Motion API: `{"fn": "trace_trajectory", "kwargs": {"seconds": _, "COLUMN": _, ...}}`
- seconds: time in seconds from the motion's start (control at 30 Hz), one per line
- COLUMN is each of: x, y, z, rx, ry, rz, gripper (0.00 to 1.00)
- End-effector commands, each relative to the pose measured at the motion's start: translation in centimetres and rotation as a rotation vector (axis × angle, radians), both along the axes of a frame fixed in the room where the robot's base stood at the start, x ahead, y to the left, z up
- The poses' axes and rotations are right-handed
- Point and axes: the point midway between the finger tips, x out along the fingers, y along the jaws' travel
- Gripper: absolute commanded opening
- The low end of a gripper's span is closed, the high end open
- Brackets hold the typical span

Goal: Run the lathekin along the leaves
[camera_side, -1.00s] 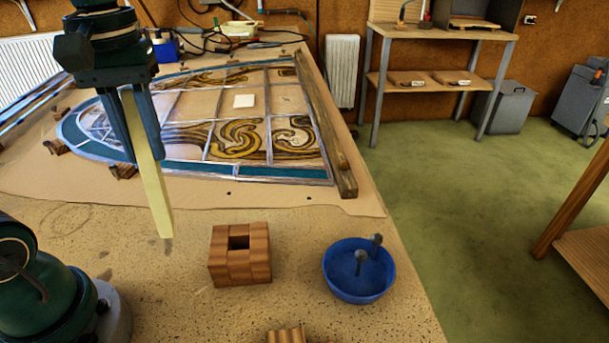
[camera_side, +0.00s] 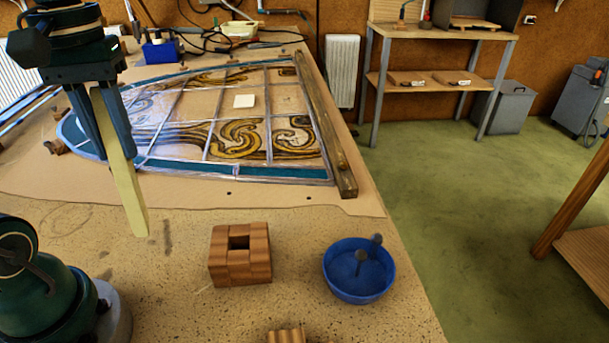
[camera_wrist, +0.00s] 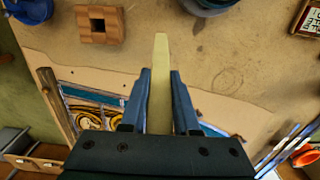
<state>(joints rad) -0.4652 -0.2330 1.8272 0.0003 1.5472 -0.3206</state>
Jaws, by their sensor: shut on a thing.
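The lathekin is a pale yellow flat stick (camera_side: 124,180) with a narrowed tip. My gripper (camera_side: 120,155) is shut on its upper part and holds it pointing down, slightly tilted. Its tip looks to be above the bench, short of the panel; I cannot tell the exact gap. In the wrist view the lathekin (camera_wrist: 160,80) stands out between the two fingers of my gripper (camera_wrist: 159,100). The leaded panel (camera_side: 230,115), with lead leaves around amber-scrolled and clear glass, lies on the bench behind. My gripper hides part of its left end.
A wooden block with a square hole (camera_side: 240,255) and a blue bowl holding nails (camera_side: 358,270) stand at the front. A wooden batten (camera_side: 328,130) runs along the panel's right edge. Bare bench lies in front of the panel.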

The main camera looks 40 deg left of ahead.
Motion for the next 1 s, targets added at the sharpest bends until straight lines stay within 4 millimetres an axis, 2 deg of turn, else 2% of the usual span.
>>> {"fn": "trace_trajectory", "kwargs": {"seconds": 0.33, "x": 0.2, "y": 0.0, "z": 0.3, "rx": 0.001, "ry": -0.002, "rz": -0.001, "gripper": 0.0}}
{"fn": "trace_trajectory", "kwargs": {"seconds": 0.47, "x": 1.7, "y": 0.5, "z": 0.5, "rx": 0.01, "ry": -0.023, "rz": -0.007, "gripper": 0.0}}
{"fn": "trace_trajectory", "kwargs": {"seconds": 0.57, "x": 4.3, "y": 1.0, "z": 0.7, "rx": 0.025, "ry": -0.061, "rz": -0.019, "gripper": 0.0}}
{"fn": "trace_trajectory", "kwargs": {"seconds": 0.77, "x": 11.9, "y": 1.3, "z": 0.6, "rx": 0.071, "ry": -0.172, "rz": -0.045, "gripper": 0.0}}
{"fn": "trace_trajectory", "kwargs": {"seconds": 1.0, "x": 20.8, "y": -1.0, "z": -0.7, "rx": 0.123, "ry": -0.314, "rz": -0.079, "gripper": 0.0}}
